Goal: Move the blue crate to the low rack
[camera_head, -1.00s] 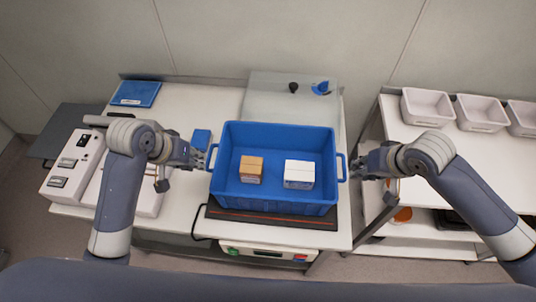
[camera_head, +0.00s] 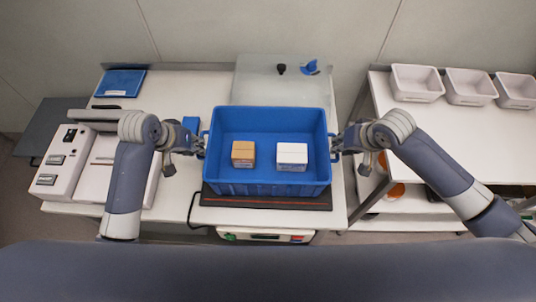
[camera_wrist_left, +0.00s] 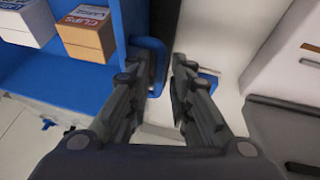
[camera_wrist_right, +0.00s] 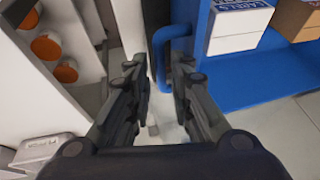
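The blue crate (camera_head: 268,188) stands level on a black plate with a red line on the bench. It holds a brown box (camera_head: 243,154) and a white box (camera_head: 292,156). My left gripper (camera_head: 201,145) is at the crate's left handle; in the left wrist view the open fingers (camera_wrist_left: 155,75) stand either side of the handle (camera_wrist_left: 158,62). My right gripper (camera_head: 337,146) is at the right handle; in the right wrist view its open fingers (camera_wrist_right: 160,75) stand either side of the handle (camera_wrist_right: 161,48). Contact is unclear. A white rack (camera_head: 440,144) stands at right.
White bins (camera_head: 418,83) line the rack's back. Orange round items (camera_wrist_right: 47,47) show on its lower level. A blue tray (camera_head: 120,83) and a control box (camera_head: 62,160) are at left. A glassy panel (camera_head: 255,80) lies behind the crate.

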